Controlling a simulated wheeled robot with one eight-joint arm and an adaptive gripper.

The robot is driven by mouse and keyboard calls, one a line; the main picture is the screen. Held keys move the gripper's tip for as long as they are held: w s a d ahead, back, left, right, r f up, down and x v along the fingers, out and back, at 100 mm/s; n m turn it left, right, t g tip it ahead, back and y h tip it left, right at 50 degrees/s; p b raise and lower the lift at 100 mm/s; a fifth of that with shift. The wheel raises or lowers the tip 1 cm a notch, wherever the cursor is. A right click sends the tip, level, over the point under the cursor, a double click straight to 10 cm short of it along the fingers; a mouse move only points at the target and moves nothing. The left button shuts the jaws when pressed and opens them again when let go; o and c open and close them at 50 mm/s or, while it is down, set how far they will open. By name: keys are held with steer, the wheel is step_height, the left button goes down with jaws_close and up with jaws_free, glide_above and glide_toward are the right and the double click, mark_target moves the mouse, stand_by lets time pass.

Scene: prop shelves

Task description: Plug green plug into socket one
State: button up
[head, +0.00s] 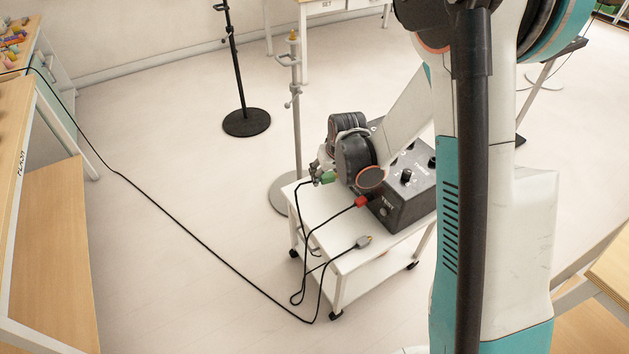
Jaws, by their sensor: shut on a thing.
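My gripper (318,171) is at the left end of the white cart, shut on the green plug (328,178). The plug is held beside the dark box and a black cable hangs down from it. The dark control box (405,205) stands on the cart, with knobs on top and a "TEST" marking on its near side. My wrist covers the box's left part. I cannot make out socket one or any socket number. A red plug (361,201) is at the box's lower left edge; whether it is plugged in is unclear.
A grey plug with a yellowish tip (363,241) lies on the white cart top (330,235). Black cables loop past the cart's near side and across the floor. A grey stand (296,120) is behind the cart. Wooden furniture (50,235) is at left. Open floor surrounds the cart.

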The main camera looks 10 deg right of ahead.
steer(key=w+f+n, duration=0.1)
steer(key=w+f, duration=0.2)
steer(key=w, duration=0.7)
steer(key=w+f+n+y, duration=0.1)
steer(key=w+f, duration=0.3)
steer(key=w, duration=0.6)
steer(key=shift+w+d+n, duration=0.15)
steer(key=shift+w+n, duration=0.05)
steer(key=shift+n, duration=0.1)
steer(key=shift+f, duration=0.1)
step_height(320, 180, down, 20)
steer(key=b, duration=0.6)
steer(key=shift+r+b, duration=0.2)
steer(key=shift+b, duration=0.2)
steer(key=shift+f, duration=0.2)
steer(key=o, duration=1)
steer(key=shift+o, duration=0.2)
